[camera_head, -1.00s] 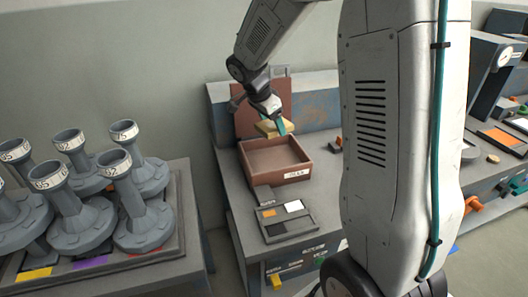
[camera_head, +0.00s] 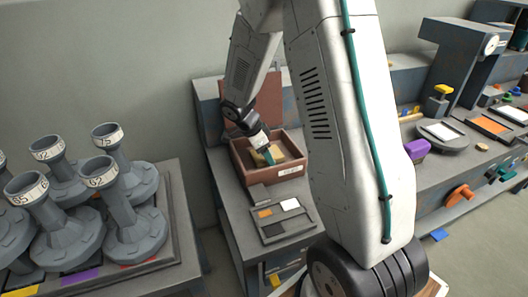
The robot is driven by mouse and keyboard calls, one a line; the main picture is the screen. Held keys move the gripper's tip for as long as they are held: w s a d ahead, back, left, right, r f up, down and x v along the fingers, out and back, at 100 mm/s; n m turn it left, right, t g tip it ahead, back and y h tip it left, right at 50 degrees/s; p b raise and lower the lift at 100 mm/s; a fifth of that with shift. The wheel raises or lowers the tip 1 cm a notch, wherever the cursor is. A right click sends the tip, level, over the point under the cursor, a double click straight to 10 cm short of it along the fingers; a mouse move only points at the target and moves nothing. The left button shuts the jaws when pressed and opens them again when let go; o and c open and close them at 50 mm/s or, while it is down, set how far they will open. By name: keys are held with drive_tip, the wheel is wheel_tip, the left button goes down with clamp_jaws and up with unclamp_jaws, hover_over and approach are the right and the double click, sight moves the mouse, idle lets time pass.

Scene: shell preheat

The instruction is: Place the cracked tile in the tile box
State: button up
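A tan-yellow tile (camera_head: 276,155) is inside the reddish-brown open box (camera_head: 259,177), which has a white label on its front. The tile looks slightly tilted; whether it touches the box floor is hard to see. A crack cannot be made out at this size. My gripper (camera_head: 267,157) reaches down into the box from above, with a teal finger against or just in front of the tile. The other finger is hidden, so its grip on the tile is unclear.
A dark tray with small orange, white and black squares (camera_head: 284,221) lies in front of the box on the grey bench. Several grey pedestals (camera_head: 121,200) with numbered collars stand on the left. My own arm covers the bench's right part.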

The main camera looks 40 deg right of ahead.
drive_tip(key=o, duration=1.3)
drive_tip(key=shift+c, duration=0.2)
drive_tip(key=s+a+r+n, duration=0.2)
drive_tip(key=a+r, duration=0.2)
drive_tip(key=r, duration=0.5)
drive_tip(key=s+a+r+n, duration=0.2)
drive_tip(key=a+r, duration=0.1)
drive_tip(key=r, duration=0.5)
drive_tip(key=s+a+r+n+y, duration=0.1)
drive_tip(key=s+a+r+n, duration=0.1)
drive_tip(key=s+n, duration=0.3)
drive_tip(key=s+a+r+n+t+y, duration=0.1)
drive_tip(key=s+a+n, duration=0.3)
drive_tip(key=s, duration=0.6)
drive_tip(key=s+a+r+n+t+y, duration=0.1)
drive_tip(key=s+a+r+n+y, duration=0.1)
drive_tip(key=s+n, duration=0.6)
drive_tip(key=shift+s+a+r, duration=0.15)
drive_tip(key=shift+a+r, duration=0.6)
drive_tip(key=shift+a, duration=0.2)
